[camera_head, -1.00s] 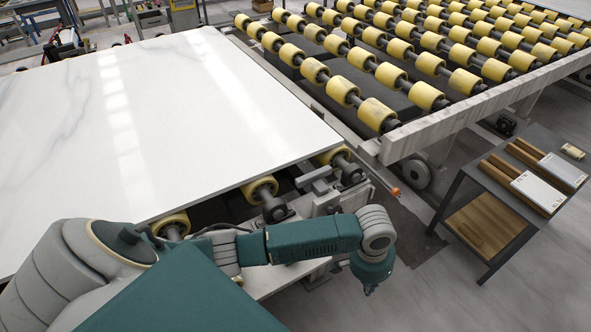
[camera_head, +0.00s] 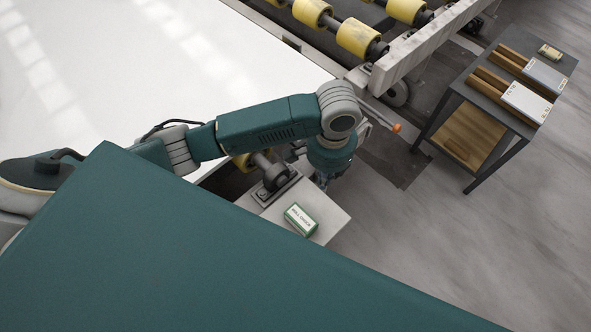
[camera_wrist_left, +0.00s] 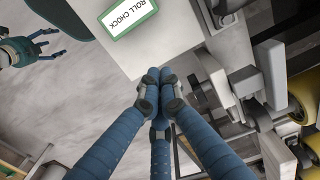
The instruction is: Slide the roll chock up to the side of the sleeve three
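The roll chock (camera_head: 300,219) is a small green block with a white label, lying on a pale ledge beside the slab line. In the left wrist view its label reads ROLL CHOCK (camera_wrist_left: 131,17). My left gripper (camera_head: 322,181) points down near the ledge's far corner, apart from the block. In the left wrist view its fingertips (camera_wrist_left: 160,74) are together, with nothing between them. My right gripper (camera_wrist_left: 32,46) shows at the left of that view with fingers spread and empty. A yellow sleeve (camera_head: 243,161) is partly hidden behind my left arm; I cannot tell which sleeve is three.
The white slab (camera_head: 200,60) covers the left. A dark bearing block (camera_head: 276,178) stands on the ledge (camera_head: 327,222) close to the roll chock. A side table (camera_head: 478,92) with boxes and wooden pieces is at the right. The floor between is clear.

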